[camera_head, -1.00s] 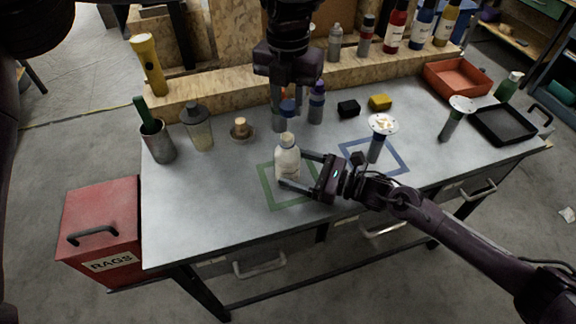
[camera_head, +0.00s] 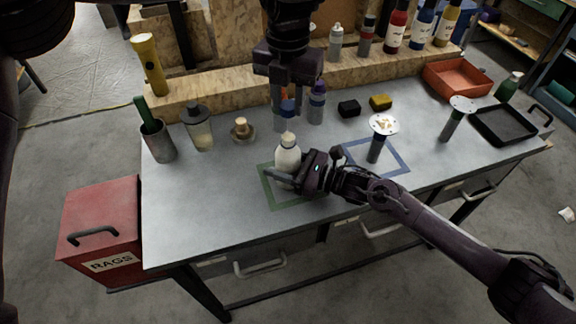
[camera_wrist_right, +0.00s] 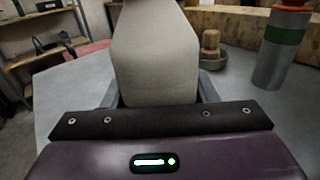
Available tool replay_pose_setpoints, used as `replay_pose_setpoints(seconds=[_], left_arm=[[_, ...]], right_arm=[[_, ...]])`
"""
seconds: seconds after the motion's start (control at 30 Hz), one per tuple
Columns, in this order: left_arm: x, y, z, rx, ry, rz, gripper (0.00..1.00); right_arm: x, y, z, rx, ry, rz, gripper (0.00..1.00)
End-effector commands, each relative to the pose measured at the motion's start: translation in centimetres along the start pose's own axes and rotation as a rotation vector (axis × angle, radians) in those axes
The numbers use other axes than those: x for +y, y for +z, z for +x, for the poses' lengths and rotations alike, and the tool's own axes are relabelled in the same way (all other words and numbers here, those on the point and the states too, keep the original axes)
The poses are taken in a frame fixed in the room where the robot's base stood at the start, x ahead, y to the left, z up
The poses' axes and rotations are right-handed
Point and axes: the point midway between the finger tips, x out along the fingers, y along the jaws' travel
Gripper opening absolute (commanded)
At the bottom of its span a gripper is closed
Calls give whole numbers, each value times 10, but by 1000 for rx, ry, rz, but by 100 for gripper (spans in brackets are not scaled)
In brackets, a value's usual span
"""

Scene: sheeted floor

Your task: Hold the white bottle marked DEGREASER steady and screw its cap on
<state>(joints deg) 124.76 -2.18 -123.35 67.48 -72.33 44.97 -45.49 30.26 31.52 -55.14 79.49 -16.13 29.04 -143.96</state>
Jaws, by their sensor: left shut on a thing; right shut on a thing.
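The white bottle (camera_head: 288,158) stands upright inside the green square outline (camera_head: 268,195) on the grey table. Its pale neck is bare on top, and no lettering is readable. My right gripper (camera_head: 288,178) is shut on the bottle's lower body from the right. In the right wrist view the bottle (camera_wrist_right: 154,55) fills the space between the fingers, its top out of frame.
A grey bottle with a green band (camera_wrist_right: 283,45) and a purple-topped bottle (camera_head: 316,104) stand behind. A small dish with a wooden knob (camera_head: 241,131) is at the left. A white-topped post (camera_head: 381,130) stands in the blue outline at the right. The table's front left is clear.

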Motion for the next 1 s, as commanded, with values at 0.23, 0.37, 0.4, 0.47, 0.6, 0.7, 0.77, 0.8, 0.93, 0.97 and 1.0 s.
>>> replay_pose_setpoints(seconds=[0.23,0.37,0.4,0.47,0.6,0.7,0.77,0.8,0.93,0.97,1.0], left_arm=[[0,0,0,0,0,0,9],[0,-1,12,5,-2,0,9],[0,-1,18,5,-2,0,9],[-1,-1,27,4,-3,0,9],[-1,-1,45,3,-1,0,9],[-1,0,50,1,0,0,9],[-1,0,50,0,0,0,9],[0,0,50,0,0,0,9],[0,0,50,0,0,0,9],[0,0,50,0,0,0,9],[0,0,50,0,0,0,9]], right_arm=[[0,0,0,0,0,0,12],[0,0,0,0,0,0,12],[0,0,0,0,0,0,12],[0,0,0,0,0,0,12],[0,0,0,0,0,0,12],[0,0,0,0,0,0,12],[0,0,0,0,0,0,12],[0,0,0,0,0,0,12],[0,0,0,0,0,0,12],[0,0,0,0,0,0,12],[0,0,0,0,0,0,12]])
